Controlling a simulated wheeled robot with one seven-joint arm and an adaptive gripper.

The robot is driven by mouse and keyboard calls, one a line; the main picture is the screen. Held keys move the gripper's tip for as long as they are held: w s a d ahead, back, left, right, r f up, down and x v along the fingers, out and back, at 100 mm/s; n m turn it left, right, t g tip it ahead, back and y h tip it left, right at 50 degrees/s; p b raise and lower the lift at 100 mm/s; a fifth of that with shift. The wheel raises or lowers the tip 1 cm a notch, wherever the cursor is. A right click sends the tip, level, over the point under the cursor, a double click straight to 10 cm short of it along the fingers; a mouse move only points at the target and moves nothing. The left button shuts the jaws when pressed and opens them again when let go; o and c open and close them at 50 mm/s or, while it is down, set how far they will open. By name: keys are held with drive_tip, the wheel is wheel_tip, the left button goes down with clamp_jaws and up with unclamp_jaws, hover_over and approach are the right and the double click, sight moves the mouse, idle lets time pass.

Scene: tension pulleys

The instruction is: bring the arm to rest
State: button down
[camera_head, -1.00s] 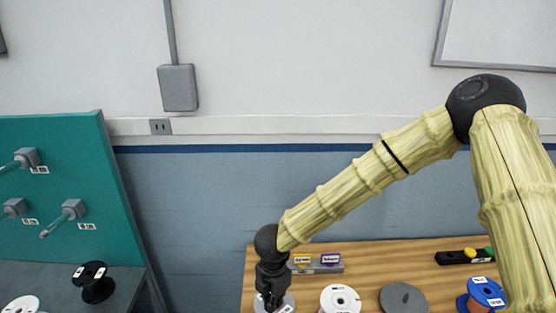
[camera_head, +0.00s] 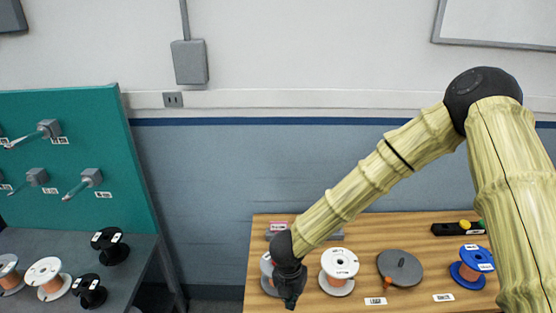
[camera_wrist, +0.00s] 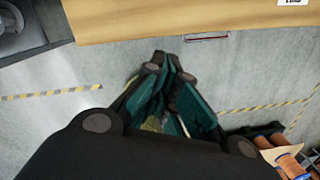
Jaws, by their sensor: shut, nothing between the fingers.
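My arm reaches down from the right in the head view and ends in my dark gripper (camera_head: 290,303), low over the left part of the wooden table (camera_head: 325,301). The gripper partly hides a spool (camera_head: 267,268) behind it. In the wrist view the gripper fingers (camera_wrist: 167,60) come together at their tips, with nothing held. Grey floor shows beneath them, and the table's edge (camera_wrist: 130,30) runs across the top.
On the table stand a white spool (camera_head: 340,263), a grey disc (camera_head: 396,268) and a blue spool (camera_head: 470,265). At left a grey bench (camera_head: 140,262) holds several spools under a teal peg board (camera_head: 70,130). Orange spools (camera_wrist: 288,165) show at the wrist view's lower right.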

drive_tip(key=s+d+f+n+b, duration=0.2)
drive_tip(key=s+d+f+n, duration=0.2)
drive_tip(key=f+n, duration=0.25)
drive_tip(key=s+d+f+n+t+h+b, duration=0.1)
drive_tip(key=s+d+f+n+b, duration=0.1)
drive_tip(key=s+d+f+n, duration=0.35)
drive_tip(key=s+d+f+n+b, duration=0.2)
drive_tip(key=s+d+f+n, duration=0.1)
drive_tip(key=f+n, duration=0.55)
drive_tip(key=s+d+f+n+y+b, duration=0.1)
drive_tip(key=s+d+f+n+b, duration=0.1)
drive_tip(key=s+n, duration=0.6)
drive_tip(key=s+d+f+n+g+b, duration=0.1)
drive_tip(key=s+d+f+n, duration=0.2)
drive_tip(key=s+n, duration=0.5)
drive_tip(key=d+n, duration=0.1)
drive_tip(key=n, duration=0.2)
drive_tip(key=shift+g+y+b, duration=0.3)
drive_tip(key=shift+y+b, duration=0.1)
drive_tip(key=shift+d+f, duration=0.1)
drive_tip(key=shift+d, duration=0.05)
